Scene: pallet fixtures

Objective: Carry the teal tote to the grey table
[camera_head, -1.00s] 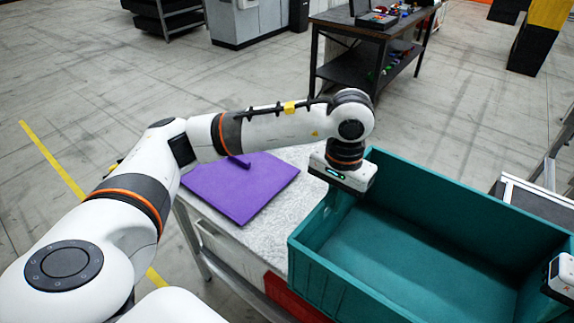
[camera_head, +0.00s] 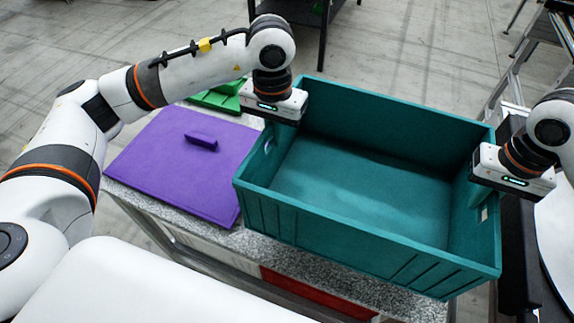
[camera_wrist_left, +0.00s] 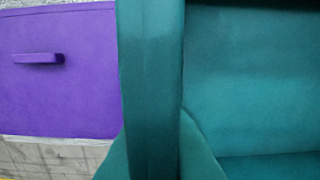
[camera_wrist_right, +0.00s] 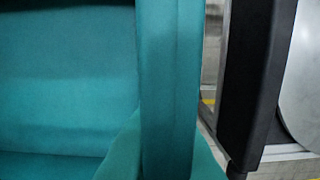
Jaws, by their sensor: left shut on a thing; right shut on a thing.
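The teal tote (camera_head: 360,262) is open-topped and looks empty inside. My left gripper (camera_head: 274,118) is shut on its left end wall, and my right gripper (camera_head: 484,188) is shut on its right end wall. The tote sits roughly level over the speckled grey tabletop (camera_head: 290,258); I cannot tell whether its base touches the top. The left wrist view shows the tote's left rim (camera_wrist_left: 150,80), and the right wrist view shows its right rim (camera_wrist_right: 168,80).
A purple lid-like panel (camera_head: 170,165) with a handle lies on the tabletop left of the tote. A green piece (camera_head: 215,98) lies behind it. Red and white fronts show under the top. A dark-framed table (camera_head: 322,30) stands behind; a ladder-like frame (camera_head: 515,85) is at right.

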